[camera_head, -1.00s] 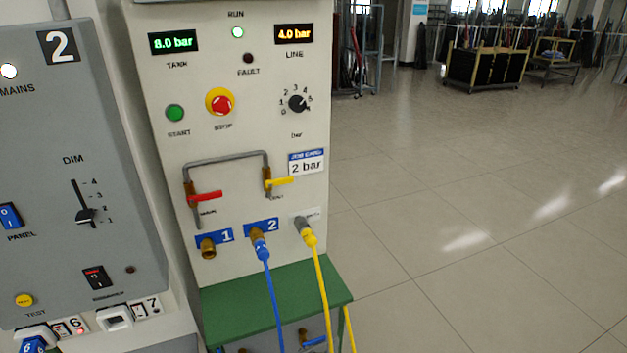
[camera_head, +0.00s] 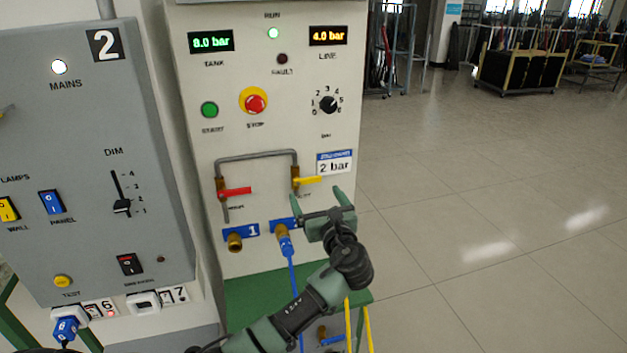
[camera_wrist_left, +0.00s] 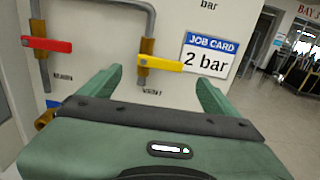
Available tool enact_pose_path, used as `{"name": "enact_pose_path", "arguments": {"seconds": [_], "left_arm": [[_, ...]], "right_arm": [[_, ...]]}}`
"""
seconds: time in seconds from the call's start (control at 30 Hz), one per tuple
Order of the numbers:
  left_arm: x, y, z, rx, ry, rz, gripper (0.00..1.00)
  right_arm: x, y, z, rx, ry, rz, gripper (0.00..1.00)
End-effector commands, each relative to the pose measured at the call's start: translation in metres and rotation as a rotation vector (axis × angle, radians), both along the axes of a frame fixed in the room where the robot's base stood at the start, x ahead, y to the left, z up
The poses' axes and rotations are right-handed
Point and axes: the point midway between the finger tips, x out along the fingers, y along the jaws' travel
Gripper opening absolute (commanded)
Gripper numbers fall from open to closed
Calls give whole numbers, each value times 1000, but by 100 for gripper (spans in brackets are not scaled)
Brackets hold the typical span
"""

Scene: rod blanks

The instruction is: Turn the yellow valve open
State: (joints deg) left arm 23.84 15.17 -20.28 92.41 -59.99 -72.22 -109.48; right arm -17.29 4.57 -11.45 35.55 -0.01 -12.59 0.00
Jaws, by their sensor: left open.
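The yellow valve (camera_head: 308,180) is a short lever on a brass body at the right end of a grey pipe on the pale panel. Its lever points sideways to the right, across the pipe. It also shows in the left wrist view (camera_wrist_left: 160,63), above a label that reads as VENT. My left gripper (camera_head: 323,196) is open and empty, just below the lever and in front of the panel. In the left wrist view its two fingers (camera_wrist_left: 155,85) stand apart, one to each side of the lever, not visibly touching it. My right gripper is not in view.
A red lever (camera_head: 235,191) sits left of the yellow one, also sideways. A job card (camera_head: 334,162) reading 2 bar is close at right. Blue hose (camera_head: 291,270) and yellow hose (camera_head: 348,325) hang below, partly behind my arm. The floor at right is open.

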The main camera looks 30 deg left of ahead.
Motion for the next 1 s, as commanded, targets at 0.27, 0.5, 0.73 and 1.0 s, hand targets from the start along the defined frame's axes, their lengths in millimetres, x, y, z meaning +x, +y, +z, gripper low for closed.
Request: {"name": "enact_pose_path", "arguments": {"seconds": [0.27,0.5,0.73,1.0], "left_arm": [[23,27,8,30,11,6,91],[45,52,6,27,10,5,91],[52,60,5,23,8,3,91],[51,60,4,23,8,3,66]], "right_arm": [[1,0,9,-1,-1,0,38],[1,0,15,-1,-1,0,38],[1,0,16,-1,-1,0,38],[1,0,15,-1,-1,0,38]]}}
